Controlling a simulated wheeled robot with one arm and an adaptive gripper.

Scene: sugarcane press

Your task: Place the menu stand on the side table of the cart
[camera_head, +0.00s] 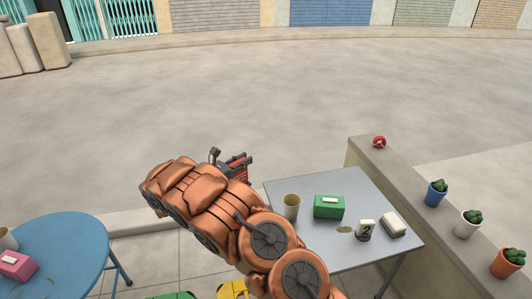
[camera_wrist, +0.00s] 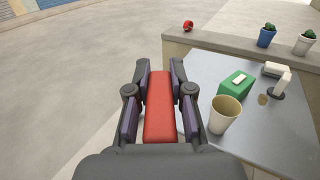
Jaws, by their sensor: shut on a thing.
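My gripper (camera_wrist: 159,100) is shut on a long red thing, seemingly the menu stand (camera_wrist: 160,115), which lies between its two dark fingers in the wrist view. In the head view, my gripper (camera_head: 236,162) is partly hidden behind my copper arm, and only some red of the menu stand (camera_head: 237,169) shows. My gripper is left of the grey table (camera_head: 290,183), and the menu stand is held clear of the things on it. No cart can be made out in either view, so I cannot tell where its side table is.
The grey table holds a beige cup (camera_head: 291,207), a green tissue box (camera_head: 329,207), a number 2 sign (camera_head: 365,230) and a white box (camera_head: 393,225). A low wall (camera_head: 415,200) with several potted plants runs along its right. A blue round table (camera_head: 65,245) stands left.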

